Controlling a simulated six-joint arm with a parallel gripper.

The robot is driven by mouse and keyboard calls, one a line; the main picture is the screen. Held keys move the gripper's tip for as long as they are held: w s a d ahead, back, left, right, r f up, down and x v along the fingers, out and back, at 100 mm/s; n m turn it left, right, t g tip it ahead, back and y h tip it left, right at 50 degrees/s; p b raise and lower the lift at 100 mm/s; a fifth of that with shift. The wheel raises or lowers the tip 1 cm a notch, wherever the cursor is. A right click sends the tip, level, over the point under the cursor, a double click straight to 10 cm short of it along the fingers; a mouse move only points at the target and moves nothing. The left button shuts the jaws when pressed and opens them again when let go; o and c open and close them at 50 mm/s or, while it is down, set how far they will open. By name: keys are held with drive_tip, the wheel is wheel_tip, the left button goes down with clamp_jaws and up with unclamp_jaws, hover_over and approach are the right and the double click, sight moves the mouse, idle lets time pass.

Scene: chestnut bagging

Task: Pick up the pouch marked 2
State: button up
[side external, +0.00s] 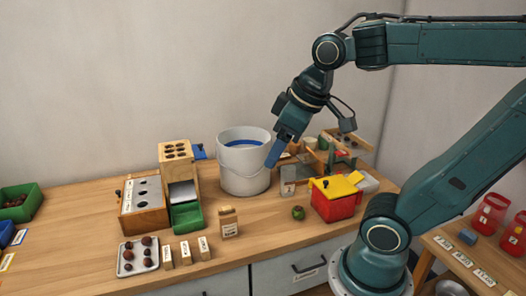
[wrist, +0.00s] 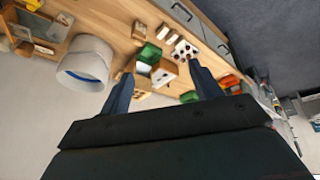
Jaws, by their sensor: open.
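Three small tan pouches stand in a row at the front of the table in the side view: a left one (side external: 167,257), a middle one (side external: 186,253) and a right one (side external: 204,248). Each has a pale label whose mark is too small to read, so I cannot tell which is 2. A larger labelled brown pouch (side external: 229,224) stands farther right. My gripper (side external: 272,163) is high, in front of the white bucket, well apart from the pouches. In the wrist view my gripper (wrist: 160,69) is open, with nothing between its fingers.
A tray of chestnuts (side external: 121,262) lies left of the small pouches. Behind are a wooden holed stand (side external: 174,152), a green bin (side external: 188,218) and the white bucket (side external: 230,182). A red box with a yellow lid (side external: 333,208) stands right. Bare wood lies around the larger pouch.

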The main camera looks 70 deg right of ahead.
drive_tip(key=w+d+n+g, duration=0.2)
drive_tip(key=w+d, duration=0.7)
drive_tip(key=n+g, duration=0.3)
drive_tip(key=n, duration=0.2)
hover_over(287, 174)
wheel_tip(287, 174, down, 20)
drive_tip(key=shift+y, duration=0.3)
drive_tip(key=shift+w+d+f, duration=0.1)
drive_tip(key=shift+f, duration=2.15)
drive_tip(key=shift+d+f, duration=0.1)
drive_tip(key=shift+f, duration=2.1)
drive_tip(key=shift+f, duration=2.6)
